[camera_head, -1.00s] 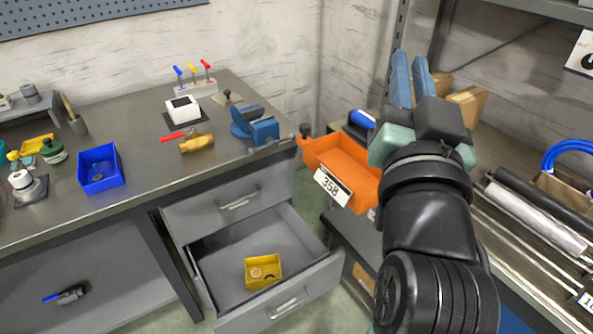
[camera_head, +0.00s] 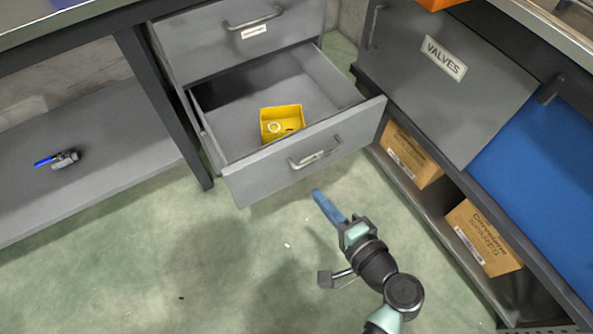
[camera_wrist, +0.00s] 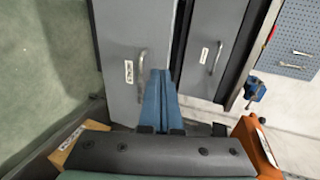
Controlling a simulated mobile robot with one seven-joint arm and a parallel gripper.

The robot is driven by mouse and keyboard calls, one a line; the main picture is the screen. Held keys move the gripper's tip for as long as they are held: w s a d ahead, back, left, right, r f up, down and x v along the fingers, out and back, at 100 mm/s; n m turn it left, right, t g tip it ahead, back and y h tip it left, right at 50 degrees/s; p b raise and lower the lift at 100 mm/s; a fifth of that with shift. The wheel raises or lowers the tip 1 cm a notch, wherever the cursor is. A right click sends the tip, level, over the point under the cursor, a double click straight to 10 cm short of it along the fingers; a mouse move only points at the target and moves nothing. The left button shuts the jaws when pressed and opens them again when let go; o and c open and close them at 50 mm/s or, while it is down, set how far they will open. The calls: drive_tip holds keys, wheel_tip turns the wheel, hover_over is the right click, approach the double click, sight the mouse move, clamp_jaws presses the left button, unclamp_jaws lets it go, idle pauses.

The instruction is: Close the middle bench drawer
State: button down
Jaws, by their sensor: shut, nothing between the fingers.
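The middle bench drawer (camera_head: 250,181) stands pulled out under the bench, with a grey front, a bar handle (camera_head: 315,153) and a pale label. A yellow bin (camera_head: 283,122) with small ring-like parts sits inside it. My gripper (camera_head: 316,192) has long blue fingers, shut and empty. In the head view it is in front of the drawer front, just below the handle, apparently with a gap. In the wrist view the shut fingertips (camera_wrist: 158,72) appear beside the drawer handle (camera_wrist: 142,72); contact cannot be told.
The closed top drawer (camera_head: 215,45) is above. A grey VALVES panel (camera_head: 440,75) and a lower shelf with cardboard boxes (camera_head: 483,238) stand close on the right. A bench leg (camera_head: 165,110) is left of the drawer. The green floor (camera_head: 230,255) in front is mostly clear.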

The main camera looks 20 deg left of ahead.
sight(282, 150)
drive_tip(key=b+x, duration=0.1)
drive_tip(key=x, duration=0.3)
drive_tip(key=b+x, duration=0.1)
drive_tip(key=x, duration=0.3)
drive_tip(key=r+b+x, duration=0.1)
drive_tip(key=b+x, duration=0.1)
drive_tip(key=x, duration=0.3)
drive_tip(key=shift+w, duration=0.1)
drive_tip(key=shift+w+a+r, duration=0.1)
drive_tip(key=shift+w+a, duration=0.1)
drive_tip(key=shift+a, duration=0.15)
